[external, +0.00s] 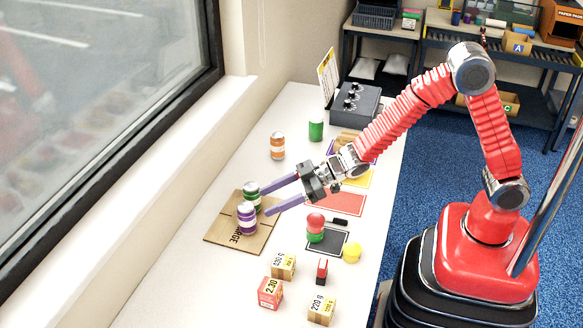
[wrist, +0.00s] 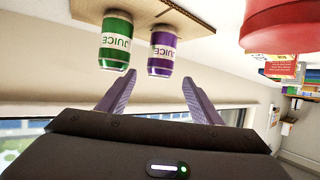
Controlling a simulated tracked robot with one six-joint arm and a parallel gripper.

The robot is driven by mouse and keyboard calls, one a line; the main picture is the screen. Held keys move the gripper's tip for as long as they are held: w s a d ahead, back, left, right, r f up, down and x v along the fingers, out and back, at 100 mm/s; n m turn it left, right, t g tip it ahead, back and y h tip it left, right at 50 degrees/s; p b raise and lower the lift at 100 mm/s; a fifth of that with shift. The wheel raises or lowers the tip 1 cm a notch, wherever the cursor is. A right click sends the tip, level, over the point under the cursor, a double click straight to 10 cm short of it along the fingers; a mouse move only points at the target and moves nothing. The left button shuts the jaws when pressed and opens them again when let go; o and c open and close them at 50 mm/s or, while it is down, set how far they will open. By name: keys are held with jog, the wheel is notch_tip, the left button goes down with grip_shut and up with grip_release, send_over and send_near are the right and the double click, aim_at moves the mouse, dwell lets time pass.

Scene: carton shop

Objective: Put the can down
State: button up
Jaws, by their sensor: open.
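A purple juice can (external: 247,218) and a green juice can (external: 252,193) stand upright side by side on a flat cardboard sheet (external: 222,232) near the window side of the table. In the wrist view the green can (wrist: 115,42) is at the left and the purple can (wrist: 162,50) is beside it at the right, both on the cardboard (wrist: 195,14). My gripper (external: 266,200) is open, with its two long purple fingers spread and pointing towards the cans. In the wrist view the fingers (wrist: 158,88) are empty, with the purple can just beyond the gap between them.
An orange can (external: 277,146) and another green can (external: 316,130) stand farther back. Small boxes (external: 284,266) stand in front. The table left of the orange can is clear.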

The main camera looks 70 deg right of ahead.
jog(key=s+d+r+m+g+h, duration=0.1)
jog(key=s+d+r+m+h, duration=0.15)
jog(key=s+d+r, duration=0.45)
jog(key=s+d+r+m+h, duration=0.2)
jog(key=s+d+r+h, duration=0.3)
jog(key=d, duration=0.5)
jog(key=s+d+m+g, duration=0.1)
jog(key=s+d+g, duration=0.2)
jog(key=s, duration=2.2)
jog(key=shift+m+g, duration=0.35)
jog(key=shift+g, duration=0.55)
